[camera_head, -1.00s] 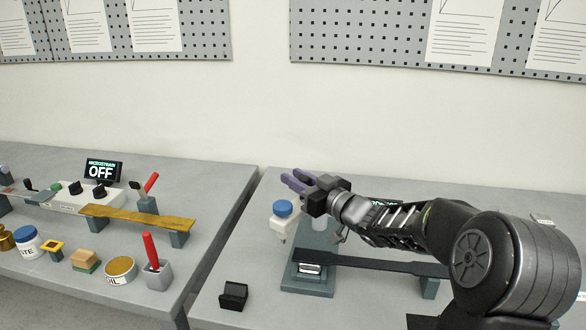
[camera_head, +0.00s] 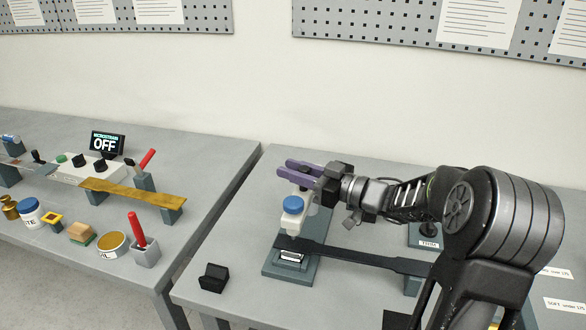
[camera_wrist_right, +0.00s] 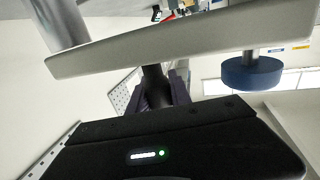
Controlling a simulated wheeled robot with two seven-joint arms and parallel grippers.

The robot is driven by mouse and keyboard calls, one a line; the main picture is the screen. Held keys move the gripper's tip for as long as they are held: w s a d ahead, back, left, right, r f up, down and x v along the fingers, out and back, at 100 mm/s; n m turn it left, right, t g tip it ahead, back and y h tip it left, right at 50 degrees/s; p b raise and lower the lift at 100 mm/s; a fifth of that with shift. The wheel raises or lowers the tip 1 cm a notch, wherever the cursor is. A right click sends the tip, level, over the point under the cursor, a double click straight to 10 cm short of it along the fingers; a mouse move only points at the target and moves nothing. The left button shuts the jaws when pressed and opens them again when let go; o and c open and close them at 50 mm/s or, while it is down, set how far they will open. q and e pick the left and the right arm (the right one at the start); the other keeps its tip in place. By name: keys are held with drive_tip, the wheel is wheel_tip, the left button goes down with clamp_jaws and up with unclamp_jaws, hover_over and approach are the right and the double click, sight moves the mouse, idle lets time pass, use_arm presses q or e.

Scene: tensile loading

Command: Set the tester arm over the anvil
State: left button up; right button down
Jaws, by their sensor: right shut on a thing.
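The tester arm carries a white head with a blue cap (camera_head: 293,204) and stands on a grey-blue base (camera_head: 272,266). In the head view its white tip appears above the left end of a black strip (camera_head: 345,256) lying across the base; the gap is unclear. My right gripper (camera_head: 288,168), with purple fingers, is just behind the head. The wrist view shows its fingers around a dark post (camera_wrist_right: 154,86) below the pale arm (camera_wrist_right: 140,48), with the blue cap (camera_wrist_right: 250,73) at right. My left gripper is out of view.
A small black block (camera_head: 213,277) sits at the table's front left. A gap separates this table from the left bench (camera_head: 60,160), which holds a gauge display (camera_head: 107,144), a brass bar (camera_head: 135,193) and a red-handled tool (camera_head: 137,230).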

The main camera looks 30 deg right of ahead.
drive_tip(key=shift+d+r, duration=0.1)
drive_tip(key=shift+r, duration=0.05)
drive_tip(key=c, duration=1.2)
unclamp_jaws()
drive_tip(key=b+v, duration=0.1)
drive_tip(key=v, duration=0.6)
drive_tip(key=shift+s+d, duration=0.1)
drive_tip(key=shift+s, duration=0.3)
